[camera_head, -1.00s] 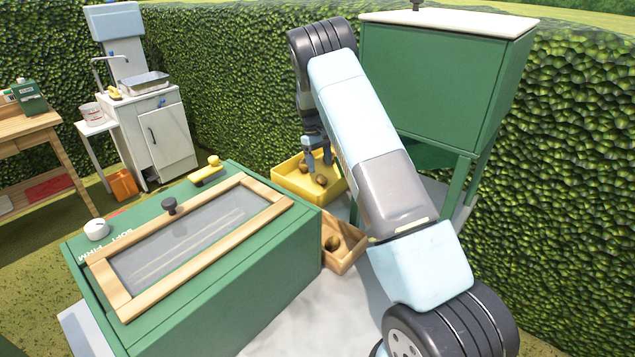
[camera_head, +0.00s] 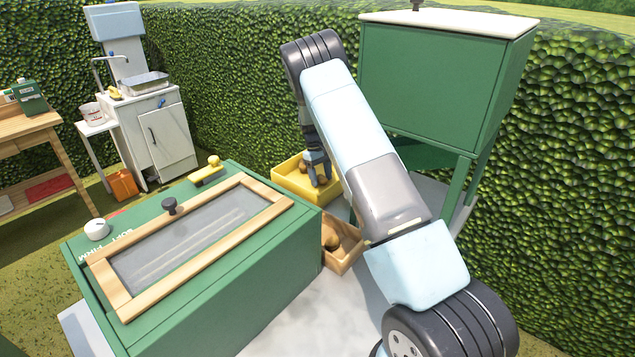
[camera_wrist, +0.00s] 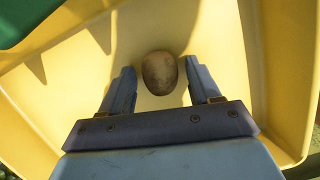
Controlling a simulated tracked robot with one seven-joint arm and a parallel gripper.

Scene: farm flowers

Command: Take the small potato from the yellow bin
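The yellow bin (camera_head: 292,191) stands behind the green cabinet, and its yellow floor and walls fill most of the wrist view (camera_wrist: 215,35). One brown, rounded potato (camera_wrist: 160,72) lies on the bin floor in the wrist view. My gripper (camera_head: 317,178) reaches down into the bin. In the wrist view its two fingers (camera_wrist: 160,78) are apart, one on each side of the potato, with a gap visible on both sides. In the head view my fingers partly hide the brown potatoes in the bin, so their sizes are hard to compare.
A wooden box (camera_head: 345,252) with a brown potato (camera_head: 332,242) stands in front of the bin. A green cabinet with a framed glass lid (camera_head: 190,240) is at the left. A raised green box (camera_head: 435,90) stands close to my arm at the right.

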